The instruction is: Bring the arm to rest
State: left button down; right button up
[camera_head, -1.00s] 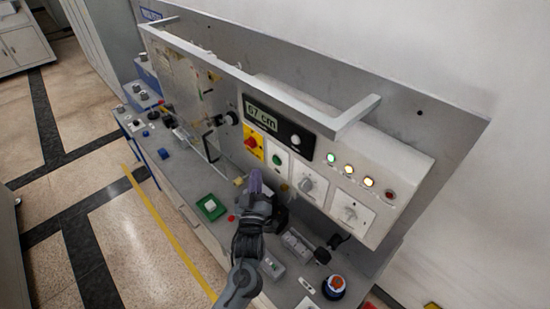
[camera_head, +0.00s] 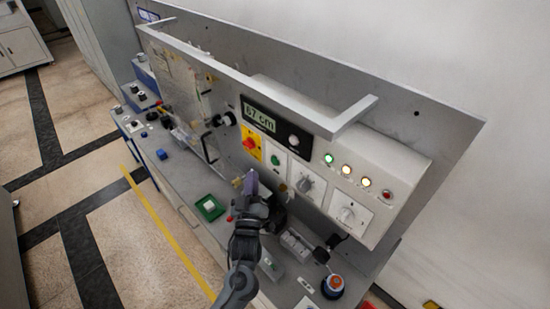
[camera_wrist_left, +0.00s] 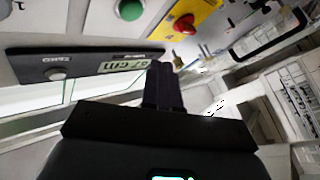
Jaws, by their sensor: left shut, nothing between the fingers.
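My left gripper (camera_head: 251,182) is in the middle of the head view, above the grey worktop and in front of the control panel. Its arm comes up from the bottom edge. In the left wrist view the gripper's dark fingers (camera_wrist_left: 163,85) are together with nothing between them. They point toward the panel's display strip. My right gripper is not in view.
The control panel has a "67 cm" display (camera_head: 259,118), a red knob on a yellow plate (camera_head: 250,144), dials and lit lamps. A metal rail (camera_head: 250,78) juts out above it. A green-framed box (camera_head: 210,207) and a red-topped button (camera_head: 333,284) are on the worktop.

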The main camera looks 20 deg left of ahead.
pick_arm(q)
jog(key=s+a+f+m+g+h+p, duration=0.1)
jog(key=s+a+f+g+p, duration=0.15)
jog(key=s+f, duration=0.4)
jog(key=s+a+f+m+g+h+p, duration=0.1)
jog(key=s+f+g+p, duration=0.2)
jog(key=s, duration=0.6)
jog(key=s+d+m+g+h, duration=0.1)
jog(key=s+m+g, duration=0.7)
jog(key=s, duration=1.2)
jog(key=g+h, duration=0.1)
jog(key=g, duration=0.3)
jog(key=shift+s+d+r+h+p, duration=0.15)
jog(key=shift+s+r+h+p, duration=0.1)
jog(key=shift+s+h+p, duration=0.1)
